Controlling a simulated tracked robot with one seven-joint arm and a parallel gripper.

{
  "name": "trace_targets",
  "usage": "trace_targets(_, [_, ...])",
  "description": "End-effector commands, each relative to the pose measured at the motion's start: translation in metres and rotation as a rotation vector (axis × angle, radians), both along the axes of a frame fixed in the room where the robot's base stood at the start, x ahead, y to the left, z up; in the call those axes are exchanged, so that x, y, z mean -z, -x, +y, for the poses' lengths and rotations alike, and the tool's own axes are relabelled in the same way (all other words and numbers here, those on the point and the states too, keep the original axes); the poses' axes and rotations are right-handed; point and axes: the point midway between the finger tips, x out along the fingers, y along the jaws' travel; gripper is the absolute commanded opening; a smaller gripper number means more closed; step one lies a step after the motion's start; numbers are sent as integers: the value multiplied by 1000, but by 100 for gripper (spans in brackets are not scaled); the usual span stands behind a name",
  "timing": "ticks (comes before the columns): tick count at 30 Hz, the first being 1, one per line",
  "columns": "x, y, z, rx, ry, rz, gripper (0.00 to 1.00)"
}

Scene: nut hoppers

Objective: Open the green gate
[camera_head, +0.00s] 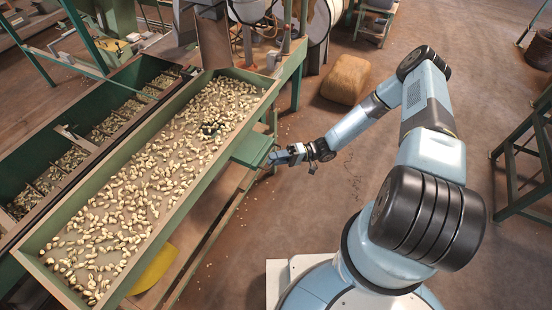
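The green gate (253,149) looks like a small flat green plate that juts out from the right side of the long nut tray (188,193). My gripper (274,158) is at the plate's right edge, reaching in from the right. It looks to be at or touching that edge, but the fingertips are too small to tell whether they grip it. The tray holds many pale nuts spread over its floor, with a small dark gap among them near the plate.
A darker divided trough (72,158) with nuts runs along the tray's left. A tan sack (345,80) lies on the floor beyond my arm. A yellow object (153,270) shows below the tray. A dark green frame (525,160) stands at right. Floor between is mostly clear.

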Motion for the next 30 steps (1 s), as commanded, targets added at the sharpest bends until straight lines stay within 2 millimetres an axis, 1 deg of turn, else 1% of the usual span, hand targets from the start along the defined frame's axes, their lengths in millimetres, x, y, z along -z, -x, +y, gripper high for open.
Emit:
trace_targets(7, [-1, -2, -2, 2, -3, -1, 33])
trace_targets(11, [0, -6, -12, 3, -3, -2, 33])
trace_targets(14, [3, -10, -27, 4, -1, -3, 33])
trace_targets(24, [13, -29, -91, 3, -1, -2, 33])
trace_targets(30, [17, -37, -118, 2, 0, -1, 33])
